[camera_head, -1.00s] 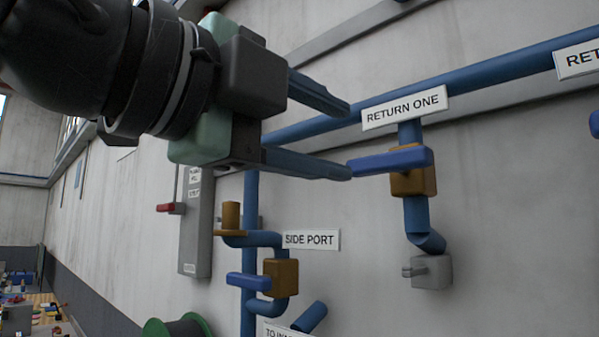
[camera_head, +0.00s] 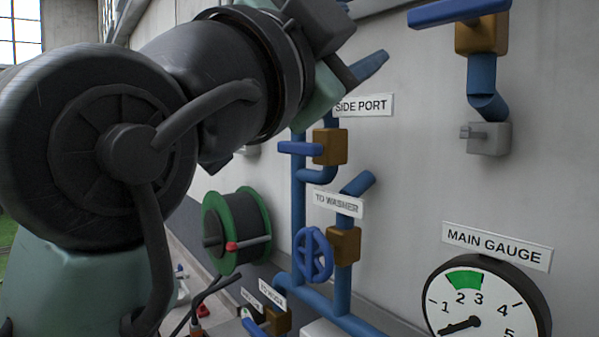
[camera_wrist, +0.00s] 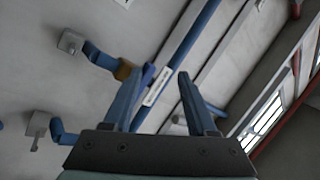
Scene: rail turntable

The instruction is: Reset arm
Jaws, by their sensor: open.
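My gripper (camera_wrist: 157,77) is open and empty in the wrist view, its two blue fingers apart. Between and beyond them are a blue pipe, a white label (camera_wrist: 157,85) too small to read and a blue lever (camera_wrist: 147,76) on a brown valve body. I cannot tell the distance to the lever, but nothing is clamped. In the head view my arm reaches up to the top edge, and one blue finger (camera_head: 370,66) shows above the SIDE PORT label (camera_head: 362,105). The rest of the gripper is cut off or hidden there.
Blue pipes on the grey wall carry a lever valve (camera_head: 329,147), a round handwheel (camera_head: 313,254) and an upper-right lever (camera_head: 458,11). The main gauge (camera_head: 485,305) is at lower right. A green cable reel (camera_head: 237,232) stands left of the pipes. Bare wall lies between pipes and gauge.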

